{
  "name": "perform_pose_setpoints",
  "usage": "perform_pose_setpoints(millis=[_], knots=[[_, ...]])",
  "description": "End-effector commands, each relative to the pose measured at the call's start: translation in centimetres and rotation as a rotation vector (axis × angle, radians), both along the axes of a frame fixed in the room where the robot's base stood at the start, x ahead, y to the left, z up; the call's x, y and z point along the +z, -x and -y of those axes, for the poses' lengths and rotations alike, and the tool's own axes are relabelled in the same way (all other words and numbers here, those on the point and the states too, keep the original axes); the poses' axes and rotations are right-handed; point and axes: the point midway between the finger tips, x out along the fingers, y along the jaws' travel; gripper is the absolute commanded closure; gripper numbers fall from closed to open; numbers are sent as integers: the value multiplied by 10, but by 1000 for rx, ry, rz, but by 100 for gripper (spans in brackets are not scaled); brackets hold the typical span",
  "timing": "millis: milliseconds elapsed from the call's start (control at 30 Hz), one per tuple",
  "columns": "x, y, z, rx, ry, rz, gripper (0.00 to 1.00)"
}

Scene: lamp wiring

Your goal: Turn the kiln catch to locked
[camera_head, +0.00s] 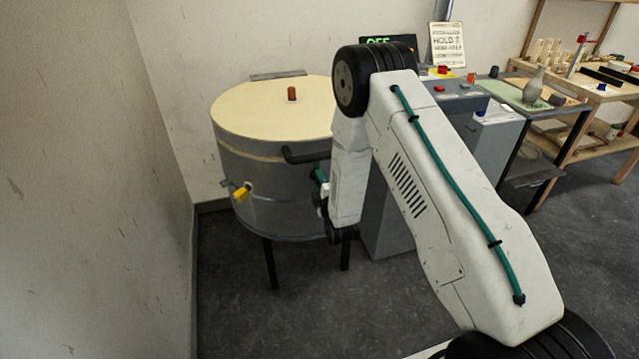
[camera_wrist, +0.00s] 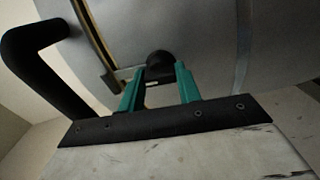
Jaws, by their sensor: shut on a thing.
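The kiln (camera_head: 235,165) is a round metal drum with a cream lid (camera_head: 265,110), standing on dark legs near the wall corner; the lid is down. My gripper (camera_wrist: 160,72) has green fingers and is at the kiln's front side. In the wrist view the fingers are shut on the kiln catch (camera_wrist: 159,60), whose dark round end shows between and beyond the fingertips. In the head view my arm hides the catch, and only a little green of the gripper shows. Whether the catch sits at locked cannot be told.
A black bent handle (camera_head: 303,156) juts from the kiln just above my gripper; it also shows in the wrist view (camera_wrist: 45,60). A yellow plug (camera_head: 241,192) sticks out at the kiln's left. A grey cabinet (camera_head: 385,215) stands close on the right. Floor in front is clear.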

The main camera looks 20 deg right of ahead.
Motion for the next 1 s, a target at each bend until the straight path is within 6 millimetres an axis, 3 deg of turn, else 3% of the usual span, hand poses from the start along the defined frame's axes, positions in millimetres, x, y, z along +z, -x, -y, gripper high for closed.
perform_pose_setpoints(millis=[333,833,867,900,933,1000], knots=[[-1,1,0,0,124,-3,89],[-1,1,0,0,142,-3,89],[-1,1,0,0,142,-3,64],[-1,1,0,0,142,-3,52],[-1,1,0,0,142,-3,45],[-1,0,0,0,142,-2,45]])
